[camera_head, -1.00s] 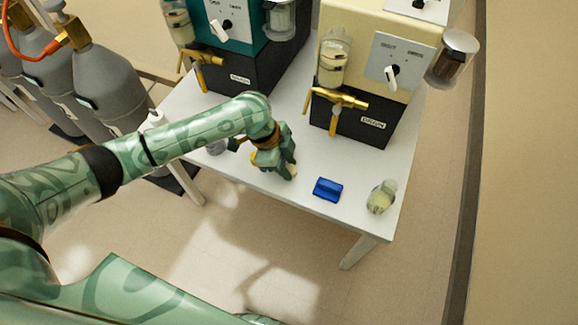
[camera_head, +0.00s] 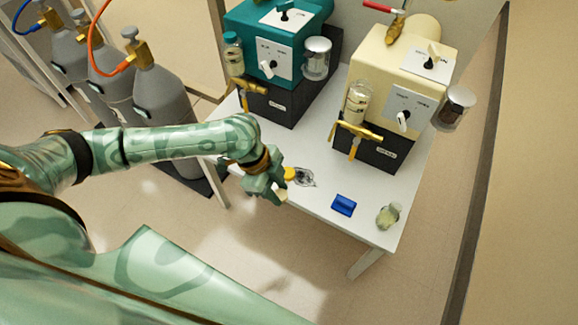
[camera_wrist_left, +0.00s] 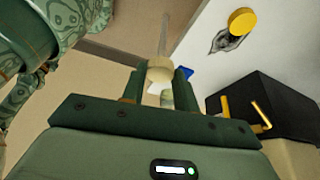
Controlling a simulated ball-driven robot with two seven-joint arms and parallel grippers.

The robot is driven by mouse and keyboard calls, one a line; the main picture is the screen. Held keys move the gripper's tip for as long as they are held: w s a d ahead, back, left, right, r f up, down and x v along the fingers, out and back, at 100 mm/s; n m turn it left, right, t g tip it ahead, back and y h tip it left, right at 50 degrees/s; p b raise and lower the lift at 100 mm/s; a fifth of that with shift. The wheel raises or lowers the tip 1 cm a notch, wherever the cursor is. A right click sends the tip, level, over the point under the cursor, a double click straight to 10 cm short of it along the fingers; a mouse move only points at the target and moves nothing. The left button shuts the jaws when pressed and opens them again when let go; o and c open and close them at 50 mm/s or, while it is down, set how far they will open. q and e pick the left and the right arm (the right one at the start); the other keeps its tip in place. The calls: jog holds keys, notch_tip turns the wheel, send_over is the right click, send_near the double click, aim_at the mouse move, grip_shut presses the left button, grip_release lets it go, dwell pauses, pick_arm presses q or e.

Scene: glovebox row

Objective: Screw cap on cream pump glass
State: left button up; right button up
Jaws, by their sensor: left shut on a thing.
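The cream pump (camera_head: 400,75) stands at the back right of the white table. Its glass (camera_head: 358,103) is upright on its front left side above a brass drain tap (camera_head: 356,132); I see no coloured lid on it. My left gripper (camera_head: 279,194) is at the table's front edge, low and left of the blue block. It is shut on a small cream-coloured cap (camera_head: 284,197). The cap also shows between the fingers in the left wrist view (camera_wrist_left: 160,72). The gripper is well apart from the pump glass. My right gripper is not in view.
A clear flask (camera_head: 306,178) with a yellow lid (camera_head: 290,174) is just beyond the gripper. A blue block (camera_head: 343,205) and a small beaker (camera_head: 387,216) are at the front right. The teal pump (camera_head: 262,50) stands back left. Gas cylinders (camera_head: 160,90) stand left of the table.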

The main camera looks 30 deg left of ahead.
pick_arm(q)
jog(key=shift+s+a+r, duration=0.15)
jog(key=shift+s+r, duration=0.05)
jog(key=shift+s, duration=0.3)
jog(key=w+r+n+t+y, duration=0.2)
jog(key=r+n, duration=0.6)
jog(key=r, duration=0.3)
jog(key=w+r+n+t+y, duration=0.1)
jog(key=w+r+n+y, duration=0.1)
jog(key=r+n, duration=0.6)
notch_tip(320, 180, up, 4)
jog(key=shift+a+r+t, duration=0.25)
jog(key=shift+a+t, duration=0.05)
jog(key=shift+t, duration=0.1)
